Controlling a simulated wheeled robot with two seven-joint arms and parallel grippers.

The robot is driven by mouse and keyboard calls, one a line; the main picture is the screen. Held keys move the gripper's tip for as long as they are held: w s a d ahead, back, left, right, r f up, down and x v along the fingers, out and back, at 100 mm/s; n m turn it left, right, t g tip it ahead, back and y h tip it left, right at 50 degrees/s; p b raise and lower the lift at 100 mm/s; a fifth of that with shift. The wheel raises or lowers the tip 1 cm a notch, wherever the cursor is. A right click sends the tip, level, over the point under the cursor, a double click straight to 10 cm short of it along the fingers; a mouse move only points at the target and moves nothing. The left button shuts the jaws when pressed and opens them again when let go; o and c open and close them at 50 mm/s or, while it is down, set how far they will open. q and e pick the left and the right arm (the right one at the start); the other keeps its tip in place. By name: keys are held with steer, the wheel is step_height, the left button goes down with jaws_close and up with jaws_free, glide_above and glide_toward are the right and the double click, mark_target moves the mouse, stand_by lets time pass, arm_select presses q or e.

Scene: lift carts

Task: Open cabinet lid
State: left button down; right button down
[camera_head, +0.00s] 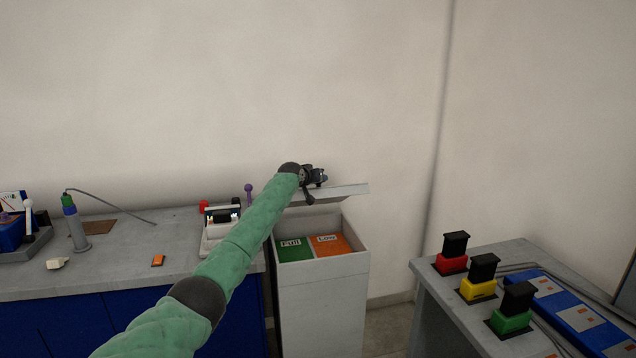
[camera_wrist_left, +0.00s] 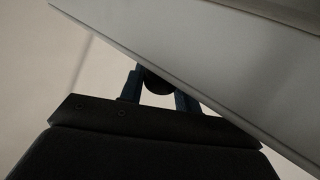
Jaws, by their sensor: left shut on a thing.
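The white cabinet (camera_head: 322,305) stands at the right end of the workbench, against the wall. Its lid (camera_head: 345,191) is raised clear of the opening and tilted, so the inside shows. Inside are a green section marked "Full" (camera_head: 291,252) and an orange section with a label (camera_head: 334,249). My left gripper (camera_head: 318,178) is at the lid's upper side, shut on its knob. In the left wrist view the dark round knob (camera_wrist_left: 156,82) sits between the blue fingers, and the lid (camera_wrist_left: 215,62) crosses the upper right. My right gripper is not in view.
A grey workbench (camera_head: 120,262) with small tools lies to the left. At right, another bench (camera_head: 425,275) bears red (camera_head: 452,264), yellow (camera_head: 478,290) and green (camera_head: 510,322) holders and a blue panel. There is a gap between cabinet and right bench.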

arm_select(q)
steer(key=shift+r, duration=0.1)
steer(key=c, duration=1.2)
jaws_free()
steer(key=shift+o, duration=0.8)
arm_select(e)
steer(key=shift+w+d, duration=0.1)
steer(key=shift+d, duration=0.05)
arm_select(q)
steer(key=shift+s+a, duration=0.3)
steer(key=shift+s, duration=0.25)
steer(key=b+v, duration=0.1)
steer(key=v, duration=0.4)
steer(key=shift+r, duration=0.1)
steer(key=shift+s+a+r+b, duration=0.3)
steer(key=shift+s, duration=0.25)
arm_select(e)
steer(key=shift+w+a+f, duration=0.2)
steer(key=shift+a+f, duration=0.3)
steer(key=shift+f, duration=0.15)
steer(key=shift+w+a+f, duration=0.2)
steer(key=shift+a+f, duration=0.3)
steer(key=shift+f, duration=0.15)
